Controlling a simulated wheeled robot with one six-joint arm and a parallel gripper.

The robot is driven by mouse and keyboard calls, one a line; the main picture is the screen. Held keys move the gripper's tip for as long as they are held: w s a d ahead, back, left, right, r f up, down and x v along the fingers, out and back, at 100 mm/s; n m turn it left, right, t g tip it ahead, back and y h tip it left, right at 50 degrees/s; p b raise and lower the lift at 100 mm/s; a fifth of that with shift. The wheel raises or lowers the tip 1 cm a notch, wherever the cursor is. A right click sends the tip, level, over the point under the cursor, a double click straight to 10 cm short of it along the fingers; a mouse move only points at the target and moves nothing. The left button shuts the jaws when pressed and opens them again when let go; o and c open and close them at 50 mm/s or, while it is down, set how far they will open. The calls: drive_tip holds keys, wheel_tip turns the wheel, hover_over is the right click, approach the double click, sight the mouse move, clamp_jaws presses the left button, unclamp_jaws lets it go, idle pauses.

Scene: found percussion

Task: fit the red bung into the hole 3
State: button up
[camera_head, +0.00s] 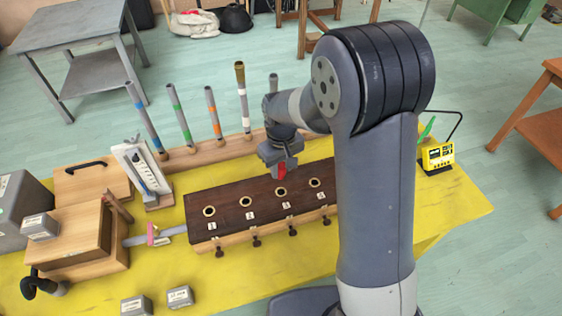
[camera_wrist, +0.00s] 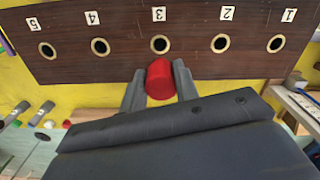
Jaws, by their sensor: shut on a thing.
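My gripper (camera_head: 278,160) is shut on the red bung (camera_wrist: 159,79), which also shows as a small red patch under the fingers in the head view (camera_head: 282,171). In the wrist view the bung sits between both fingers (camera_wrist: 158,90). Hole 3 (camera_wrist: 160,44) is a brass-ringed hole in the dark board (camera_wrist: 189,62), in line with the bung and just above it in the picture. The bung's top edge comes close to its ring. In the head view hole 3 (camera_head: 281,191) lies just below the bung, which appears to be above the board.
Holes 2 (camera_wrist: 221,44) and 4 (camera_wrist: 100,46) flank hole 3. Several upright coloured tubes (camera_head: 214,112) stand in a wooden rail behind the board. A white gauge stand (camera_head: 143,173) is at left. The yellow mat (camera_head: 290,262) in front is largely clear.

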drive_tip(key=shift+s+d+f+b, duration=0.1)
drive_tip(key=shift+f+b, duration=0.35)
drive_tip(key=shift+b, duration=0.05)
drive_tip(key=b, duration=0.4)
hover_over(282, 187)
drive_tip(key=s, duration=0.2)
drive_tip(key=shift+f, duration=2.45)
drive_tip(key=shift+f+b, duration=1.35)
drive_tip(key=shift+f, duration=0.4)
drive_tip(key=o, duration=1)
wheel_tip(282, 187, up, 11)
drive_tip(key=shift+f+b, duration=0.1)
drive_tip(key=shift+b, duration=0.2)
